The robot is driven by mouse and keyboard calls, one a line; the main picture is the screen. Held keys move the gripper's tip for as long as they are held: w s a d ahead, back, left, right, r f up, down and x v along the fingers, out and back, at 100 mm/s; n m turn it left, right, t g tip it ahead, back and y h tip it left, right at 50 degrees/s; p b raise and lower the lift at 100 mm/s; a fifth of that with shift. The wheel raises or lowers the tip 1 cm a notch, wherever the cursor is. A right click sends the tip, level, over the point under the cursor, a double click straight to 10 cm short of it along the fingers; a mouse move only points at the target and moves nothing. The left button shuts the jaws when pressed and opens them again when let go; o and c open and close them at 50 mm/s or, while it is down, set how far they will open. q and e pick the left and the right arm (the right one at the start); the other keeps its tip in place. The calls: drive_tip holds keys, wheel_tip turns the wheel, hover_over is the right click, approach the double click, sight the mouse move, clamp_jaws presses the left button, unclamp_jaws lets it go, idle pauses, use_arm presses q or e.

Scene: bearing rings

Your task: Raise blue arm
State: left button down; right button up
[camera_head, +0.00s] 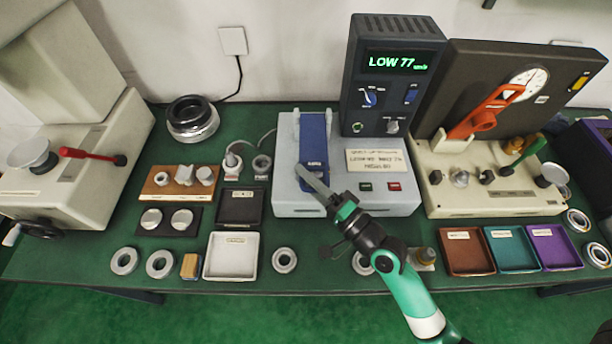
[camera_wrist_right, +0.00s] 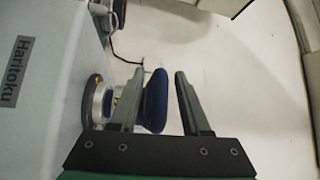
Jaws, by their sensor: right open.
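The blue arm (camera_head: 314,140) lies along the top of a light grey measuring machine (camera_head: 388,204). In the right wrist view, the blue arm (camera_wrist_right: 156,100) shows between and beyond the fingers, nearer the left one. My right gripper (camera_head: 305,173) is at the near end of the blue arm, with its fingers apart and empty. In the wrist view, the open right gripper (camera_wrist_right: 159,74) shows a clear gap between its fingertips. I cannot tell whether a finger touches the arm. My left gripper is not in view.
A dark display unit (camera_head: 390,80) reading "LOW 77" stands right of the arm. A red-levered machine (camera_head: 490,195) is farther right. Black (camera_head: 240,221) and white (camera_head: 207,270) trays lie left. Loose rings (camera_head: 285,260) line the green table's front edge.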

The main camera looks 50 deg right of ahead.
clamp_jaws()
drive_tip(key=shift+r, duration=0.25)
idle(1.1)
